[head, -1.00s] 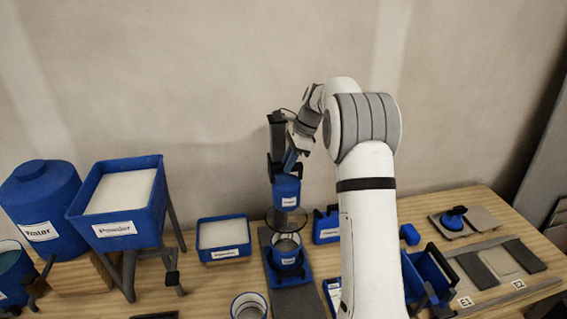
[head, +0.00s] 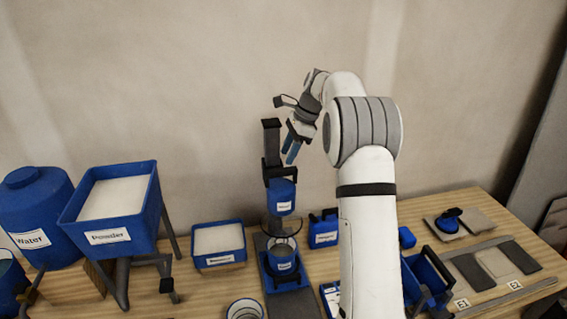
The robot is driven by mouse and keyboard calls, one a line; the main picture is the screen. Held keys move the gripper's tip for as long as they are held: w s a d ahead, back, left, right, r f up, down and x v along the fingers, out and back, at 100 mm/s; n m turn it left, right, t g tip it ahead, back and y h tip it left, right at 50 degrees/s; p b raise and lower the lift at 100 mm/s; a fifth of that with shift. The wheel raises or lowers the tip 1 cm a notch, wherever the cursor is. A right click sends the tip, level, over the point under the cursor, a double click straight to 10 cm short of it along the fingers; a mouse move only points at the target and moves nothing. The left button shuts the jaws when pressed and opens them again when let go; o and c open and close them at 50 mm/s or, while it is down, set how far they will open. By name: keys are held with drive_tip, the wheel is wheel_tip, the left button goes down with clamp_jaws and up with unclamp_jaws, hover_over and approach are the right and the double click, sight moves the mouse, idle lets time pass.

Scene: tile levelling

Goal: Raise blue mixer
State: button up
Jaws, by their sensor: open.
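The blue mixer head (head: 281,197) with a white label hangs on a dark upright column (head: 271,142) near the middle of the table. A clear guard or ring shows just below it, above a blue labelled container (head: 283,259) on the mixer's base. My gripper (head: 291,150) is open, up and right of the mixer head beside the column. Its blue fingers point down and hold nothing. A gap shows between the fingers and the mixer.
A blue powder hopper (head: 149,228) and blue water tank (head: 30,239) stand at left. A blue bin of pale powder (head: 218,260) sits left of the mixer. Blue tools (head: 324,230) and tiles (head: 494,262) lie at right. Bare wall is behind.

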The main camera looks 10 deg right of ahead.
drive_tip(key=shift+v, duration=1.45)
drive_tip(key=shift+s+a+r, duration=0.1)
drive_tip(key=shift+s+r, duration=0.1)
drive_tip(key=shift+s, duration=0.05)
drive_tip(key=s+a+r+n+h, duration=0.25)
drive_tip(key=s+r+n, duration=0.2)
drive_tip(key=s, duration=0.55)
drive_tip(key=s+f+n+t, duration=0.1)
drive_tip(key=s+n, duration=0.3)
drive_tip(key=s, duration=0.5)
drive_tip(key=s+a+f+n+t+h, duration=0.1)
drive_tip(key=s+f+n, duration=0.3)
drive_tip(key=s, duration=0.5)
drive_tip(key=s+a+f+n+t+h, duration=0.1)
drive_tip(key=s+n, duration=0.4)
drive_tip(key=s, duration=0.5)
drive_tip(key=shift+a+f+n, duration=0.2)
drive_tip(key=shift+f+n, duration=0.15)
drive_tip(key=shift+f, duration=0.5)
